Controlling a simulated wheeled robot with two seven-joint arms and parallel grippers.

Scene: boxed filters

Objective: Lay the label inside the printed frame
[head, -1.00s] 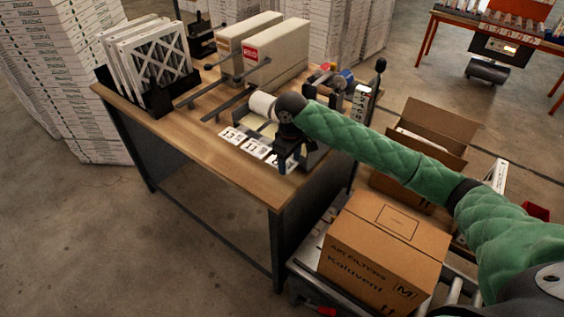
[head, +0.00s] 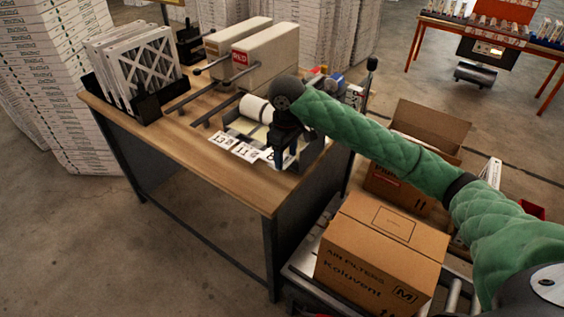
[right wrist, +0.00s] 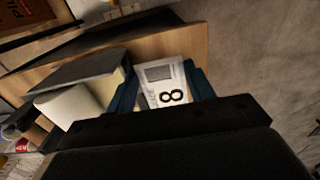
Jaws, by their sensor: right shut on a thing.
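The label (head: 267,156) is a white slip printed with a black 8. It also shows in the right wrist view (right wrist: 165,84), between the two dark fingers. My right gripper (head: 279,164) is shut on it at the front of the label dispenser on the wooden table, and its fingers hide part of it. The printed frame (head: 395,222) is a thin dark rectangle on top of the closed brown carton (head: 375,260), lower right of the gripper, and it is bare. My left gripper is not in view.
Two more labels, 13 (head: 221,141) and 11 (head: 244,151), lie at the dispenser's front. A white roll (head: 254,108) sits behind them. An open carton (head: 420,150) stands behind the closed one. The table's front left is clear.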

